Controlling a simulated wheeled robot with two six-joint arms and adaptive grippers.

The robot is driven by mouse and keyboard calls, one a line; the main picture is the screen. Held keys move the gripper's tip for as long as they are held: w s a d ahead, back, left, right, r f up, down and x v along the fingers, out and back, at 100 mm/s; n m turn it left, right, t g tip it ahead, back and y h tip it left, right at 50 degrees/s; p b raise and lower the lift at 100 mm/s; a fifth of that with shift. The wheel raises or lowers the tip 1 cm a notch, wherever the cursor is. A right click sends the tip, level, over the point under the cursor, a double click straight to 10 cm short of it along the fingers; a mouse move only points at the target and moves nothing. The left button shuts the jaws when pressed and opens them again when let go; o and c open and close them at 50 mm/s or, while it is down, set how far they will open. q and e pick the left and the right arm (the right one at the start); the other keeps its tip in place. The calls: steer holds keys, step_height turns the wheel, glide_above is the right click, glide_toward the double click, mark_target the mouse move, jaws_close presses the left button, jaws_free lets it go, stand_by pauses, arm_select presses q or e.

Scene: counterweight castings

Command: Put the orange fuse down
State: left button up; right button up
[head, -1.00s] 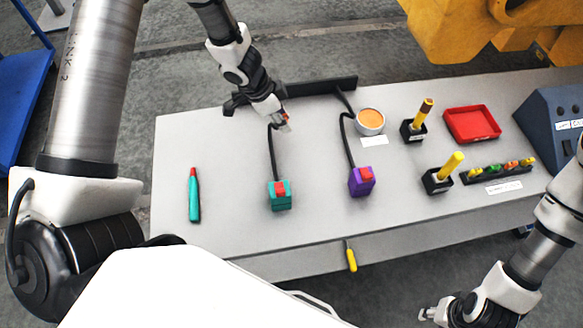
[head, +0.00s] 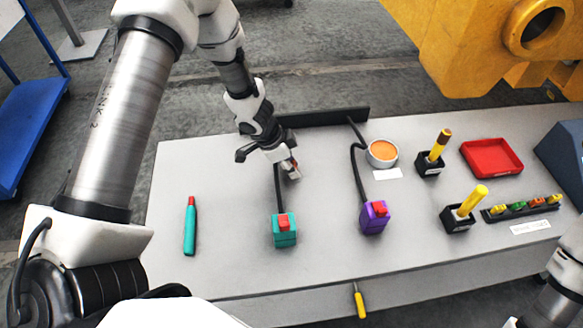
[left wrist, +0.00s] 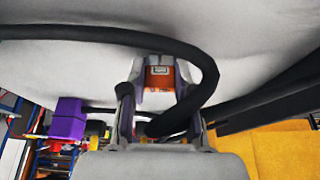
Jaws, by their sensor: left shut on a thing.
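My left gripper (head: 291,170) is over the rear left part of the grey table (head: 225,165), close behind the teal box and beside its black cable. It is shut on the orange fuse (left wrist: 159,76), which shows with a pale label between the fingertips in the left wrist view. In the head view the fuse is mostly hidden by the fingers. The fuse is close to the tabletop; I cannot tell whether it touches. A black cable (left wrist: 210,75) loops across the fingers in the wrist view. My right gripper is at most a sliver at the bottom right edge.
A teal box (head: 285,236) and a purple box (head: 374,222) have red tops and cables. A teal pen-like tool (head: 190,232) lies left. An orange-filled cup (head: 382,153), yellow-handled holders, a red tray (head: 491,158) and a fuse rack (head: 522,208) stand right.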

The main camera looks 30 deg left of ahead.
arm_select(q)
steer(key=shift+s+f, duration=0.1)
steer(key=o, duration=1)
steer(key=p+v, duration=0.9)
steer(key=v, duration=0.3)
steer(key=shift+r, duration=0.25)
steer(key=shift+f, duration=0.1)
